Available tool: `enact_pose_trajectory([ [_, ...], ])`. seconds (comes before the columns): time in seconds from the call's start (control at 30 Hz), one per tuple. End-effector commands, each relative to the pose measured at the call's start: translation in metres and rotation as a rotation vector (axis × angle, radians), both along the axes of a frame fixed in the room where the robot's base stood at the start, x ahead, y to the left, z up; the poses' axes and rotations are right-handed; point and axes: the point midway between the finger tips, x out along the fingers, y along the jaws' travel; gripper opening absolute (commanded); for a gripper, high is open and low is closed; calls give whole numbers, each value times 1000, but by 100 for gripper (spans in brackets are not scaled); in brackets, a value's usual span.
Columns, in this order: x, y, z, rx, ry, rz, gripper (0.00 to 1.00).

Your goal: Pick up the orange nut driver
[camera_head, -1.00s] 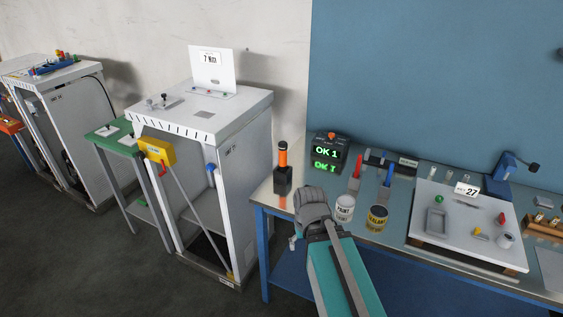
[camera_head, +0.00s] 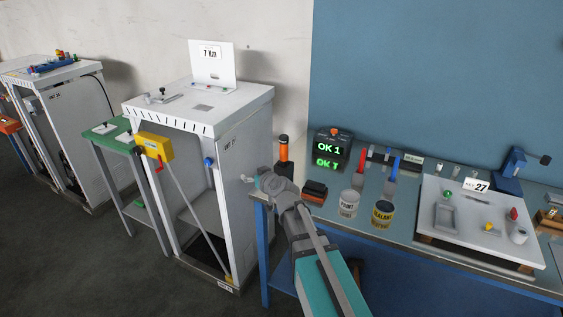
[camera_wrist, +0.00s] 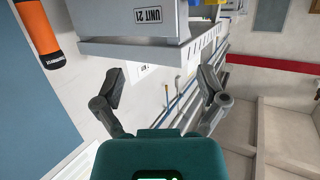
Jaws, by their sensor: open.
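The orange nut driver (camera_head: 283,151) stands upright at the left end of the bench, with a dark cap and an orange grip. Its lower part is hidden behind my gripper in the head view. My gripper (camera_head: 264,181) is in front of it and slightly left, near the bench's left edge. In the wrist view, the orange handle (camera_wrist: 38,44) with its black collar shows at the upper left, outside the fingers. There my gripper (camera_wrist: 163,82) has its two fingers wide apart with nothing between them.
A white cabinet (camera_head: 240,135) stands close left of the bench. On the bench (camera_head: 405,236) are a dark and orange block (camera_head: 314,192), a paint can (camera_head: 348,204), a sealant can (camera_head: 382,215) and an OK display (camera_head: 331,148). A white board (camera_head: 470,235) lies further right.

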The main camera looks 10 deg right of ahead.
Motion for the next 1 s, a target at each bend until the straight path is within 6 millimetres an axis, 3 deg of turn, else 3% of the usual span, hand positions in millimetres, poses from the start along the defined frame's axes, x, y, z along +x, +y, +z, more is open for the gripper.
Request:
enact_pose_trajectory([
  [0.2, 40, -9, 13, 33, -213, -172, 92],
  [0.5, 72, -44, 10, 26, -349, -509, 92],
  [0.8, 78, -74, -16, -28, -306, -781, 92],
  [1.0, 76, -80, -22, -44, -281, -838, 92],
])
